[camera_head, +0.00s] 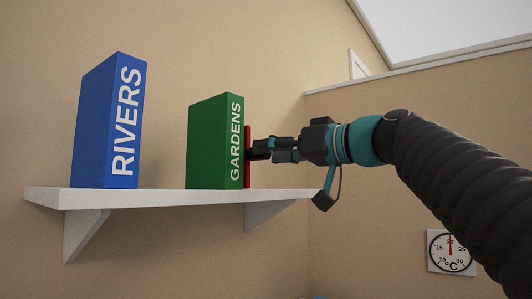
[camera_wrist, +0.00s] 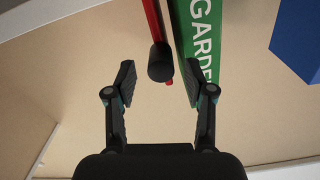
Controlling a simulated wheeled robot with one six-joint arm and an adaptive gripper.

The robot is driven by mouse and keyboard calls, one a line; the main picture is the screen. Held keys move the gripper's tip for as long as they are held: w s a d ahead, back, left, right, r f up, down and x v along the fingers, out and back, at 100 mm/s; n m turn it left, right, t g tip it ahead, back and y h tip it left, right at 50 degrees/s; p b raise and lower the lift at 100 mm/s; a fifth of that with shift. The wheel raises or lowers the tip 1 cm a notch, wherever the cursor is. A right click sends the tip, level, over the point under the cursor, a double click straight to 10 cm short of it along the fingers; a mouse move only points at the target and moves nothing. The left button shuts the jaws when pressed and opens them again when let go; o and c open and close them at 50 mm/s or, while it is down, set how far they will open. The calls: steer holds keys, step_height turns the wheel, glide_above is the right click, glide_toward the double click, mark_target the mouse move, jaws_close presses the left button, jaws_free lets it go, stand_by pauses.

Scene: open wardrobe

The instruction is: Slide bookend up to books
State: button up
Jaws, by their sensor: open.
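A thin red bookend (camera_head: 247,160) stands upright on the white shelf (camera_head: 165,197), at the right side of the green GARDENS book (camera_head: 213,145). In the wrist view the bookend (camera_wrist: 151,18) carries a black knob (camera_wrist: 160,62), and a gap shows between it and the green book (camera_wrist: 207,38). The blue RIVERS book (camera_head: 105,125) stands upright farther left, apart from the green one. My gripper (camera_head: 262,150) is at the bookend, coming from the right. In the wrist view its open fingers (camera_wrist: 158,78) are either side of the knob; contact cannot be told.
The shelf has bare room between the two books and to the right of the bookend. The blue book also shows in the wrist view (camera_wrist: 300,42). A round thermometer (camera_head: 451,252) hangs on the wall at lower right, under my arm.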

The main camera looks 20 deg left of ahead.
steer(key=v, duration=1)
steer(key=shift+s, duration=0.1)
steer(key=w+d+f+m+h, duration=0.2)
steer(key=d+f+m+h, duration=0.1)
steer(key=f, duration=0.6)
steer(key=w+d+f+m+t+h, duration=0.1)
steer(key=w+d+f+m+h, duration=0.2)
steer(key=f, duration=0.5)
steer(key=d+f+m+h, duration=0.2)
steer(key=f+m+h, duration=0.15)
steer(key=f, duration=0.55)
steer(key=s+d+f+m+g+h, duration=0.1)
steer(key=s+d+f+h, duration=0.2)
steer(key=s+d+f, duration=0.3)
steer(key=s+d+f+g+h, duration=0.1)
steer(key=s+d+f+h, duration=0.3)
steer(key=s+f, duration=1.1)
step_height(320, 180, down, 6)
steer(key=shift+s+d+f+m, duration=0.2)
steer(key=shift+d+m, duration=0.15)
steer(key=shift+d, duration=0.5)
steer(key=shift+c, duration=0.3)
